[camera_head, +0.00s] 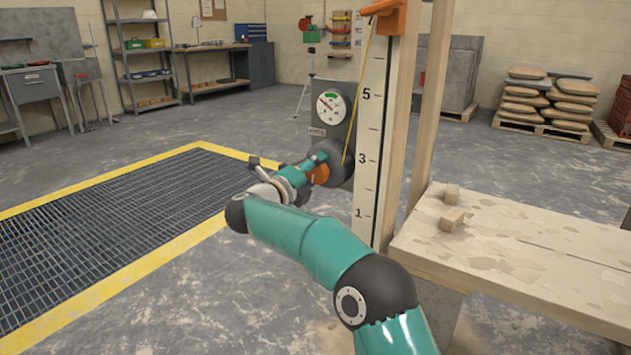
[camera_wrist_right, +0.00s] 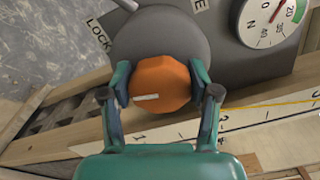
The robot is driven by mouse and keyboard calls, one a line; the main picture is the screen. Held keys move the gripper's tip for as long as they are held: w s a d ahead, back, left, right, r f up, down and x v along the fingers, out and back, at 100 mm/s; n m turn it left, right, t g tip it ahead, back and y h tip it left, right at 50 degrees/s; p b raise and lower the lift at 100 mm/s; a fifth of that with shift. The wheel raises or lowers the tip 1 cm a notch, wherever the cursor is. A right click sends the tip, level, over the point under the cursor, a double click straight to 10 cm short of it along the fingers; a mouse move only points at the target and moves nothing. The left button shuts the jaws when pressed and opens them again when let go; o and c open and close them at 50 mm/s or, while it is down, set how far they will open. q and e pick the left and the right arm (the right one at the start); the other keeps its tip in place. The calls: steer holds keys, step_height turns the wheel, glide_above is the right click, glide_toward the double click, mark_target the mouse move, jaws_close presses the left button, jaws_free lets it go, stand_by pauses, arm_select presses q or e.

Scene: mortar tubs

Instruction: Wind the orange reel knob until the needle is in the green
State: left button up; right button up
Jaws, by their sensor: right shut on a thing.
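The orange reel knob (camera_head: 319,174) sits on a dark round reel drum (camera_head: 336,160) low on a grey box on a wooden post. The knob (camera_wrist_right: 160,84) has a pale mark on its face. My right gripper (camera_wrist_right: 159,85) is shut on it, one finger on each side. The round white gauge (camera_head: 331,107) is above the reel. It also shows at the top right in the right wrist view (camera_wrist_right: 268,24), partly cut off. Its red needle seems to be outside the green band, but it is small. My left gripper is not in view.
A numbered scale board (camera_head: 369,135) and a thin yellow line (camera_head: 354,110) run up beside the reel. A wooden bench (camera_head: 520,250) with small blocks stands at right. A grey lever (camera_wrist_right: 126,5) is near the LOCK label. A yellow-edged floor grate (camera_head: 110,225) is at left.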

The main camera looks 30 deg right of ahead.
steer(key=shift+a+f+m+b, duration=0.1)
steer(key=shift+f+m+b, duration=0.3)
steer(key=shift+m, duration=0.3)
steer(key=o, duration=1.2)
steer(key=shift+r, duration=0.25)
steer(key=v, duration=1.2)
